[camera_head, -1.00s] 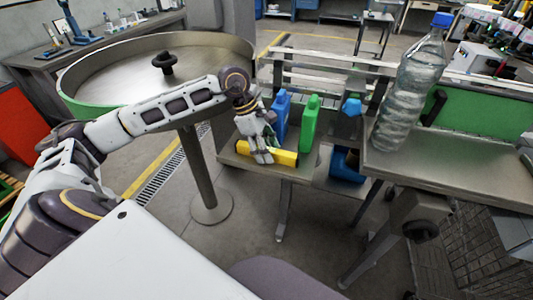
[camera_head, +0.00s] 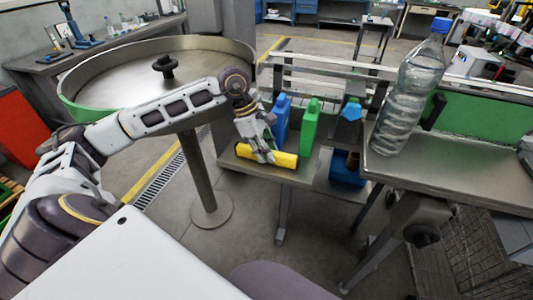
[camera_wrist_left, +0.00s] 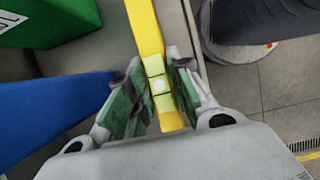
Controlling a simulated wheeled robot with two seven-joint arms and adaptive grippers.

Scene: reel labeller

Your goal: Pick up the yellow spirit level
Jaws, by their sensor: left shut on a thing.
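The yellow spirit level (camera_head: 286,160) is at the front of a small metal shelf in the head view. My left gripper (camera_head: 264,155) is around its middle. In the left wrist view the level (camera_wrist_left: 146,32) runs up between the two green-padded fingers of the left gripper (camera_wrist_left: 158,92), with its pale vial window between them. The left gripper is shut on the level. I cannot tell whether the level still touches the shelf. My right gripper is not in view.
A blue bottle (camera_head: 281,122) and a green bottle (camera_head: 309,127) stand just behind the level. A clear water bottle (camera_head: 408,92) stands on the metal table (camera_head: 450,176) to the right. A round turntable (camera_head: 110,75) lies to the left.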

